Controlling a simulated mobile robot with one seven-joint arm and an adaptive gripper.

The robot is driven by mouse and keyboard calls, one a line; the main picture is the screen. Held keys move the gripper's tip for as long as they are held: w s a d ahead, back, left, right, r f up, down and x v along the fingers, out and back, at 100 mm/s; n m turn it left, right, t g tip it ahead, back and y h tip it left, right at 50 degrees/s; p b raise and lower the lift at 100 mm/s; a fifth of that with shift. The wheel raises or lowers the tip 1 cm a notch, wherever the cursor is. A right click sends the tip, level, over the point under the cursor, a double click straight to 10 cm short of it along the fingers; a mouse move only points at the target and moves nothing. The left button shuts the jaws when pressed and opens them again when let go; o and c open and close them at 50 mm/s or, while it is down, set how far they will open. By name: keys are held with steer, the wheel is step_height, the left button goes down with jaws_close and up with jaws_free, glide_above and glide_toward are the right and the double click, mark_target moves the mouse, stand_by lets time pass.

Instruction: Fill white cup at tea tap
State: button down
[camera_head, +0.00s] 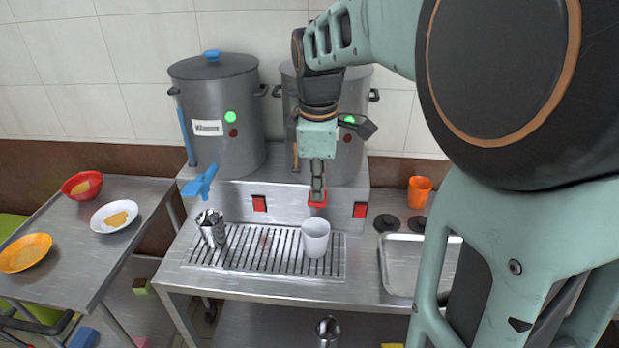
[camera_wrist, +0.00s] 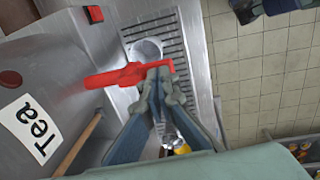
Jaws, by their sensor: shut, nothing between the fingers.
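The white cup (camera_head: 315,241) stands upright on the slatted drip grate, below the tea tap's red handle (camera_head: 318,201). In the wrist view the cup (camera_wrist: 147,50) shows beyond the red handle (camera_wrist: 125,77); what is inside it cannot be made out. My gripper (camera_head: 317,196) is shut with nothing between its fingers. Its fingertips (camera_wrist: 163,76) are at the red handle and look to be touching it. The tea stockpot (camera_head: 352,150) is partly hidden behind my arm; its "Tea" label (camera_wrist: 35,128) shows in the wrist view. The spout is hidden.
A second stockpot (camera_head: 215,110) with a blue tap (camera_head: 201,182) stands left. Bowls, including a red one (camera_head: 82,185), sit on the left table.

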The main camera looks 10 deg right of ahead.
steer(key=shift+s+a+f+t+b, duration=0.1)
steer(key=shift+s+f+t+b, duration=0.15)
steer(key=shift+f+t+b, duration=0.65)
steer(key=shift+s+f+g+b, duration=0.2)
steer(key=shift+f+g+b, duration=0.2)
steer(key=shift+b, duration=0.2)
steer(key=shift+r, duration=0.2)
stand_by(3.2)
steer(key=shift+r+p, duration=0.7)
steer(key=shift+p, duration=0.05)
steer(key=shift+r, duration=0.15)
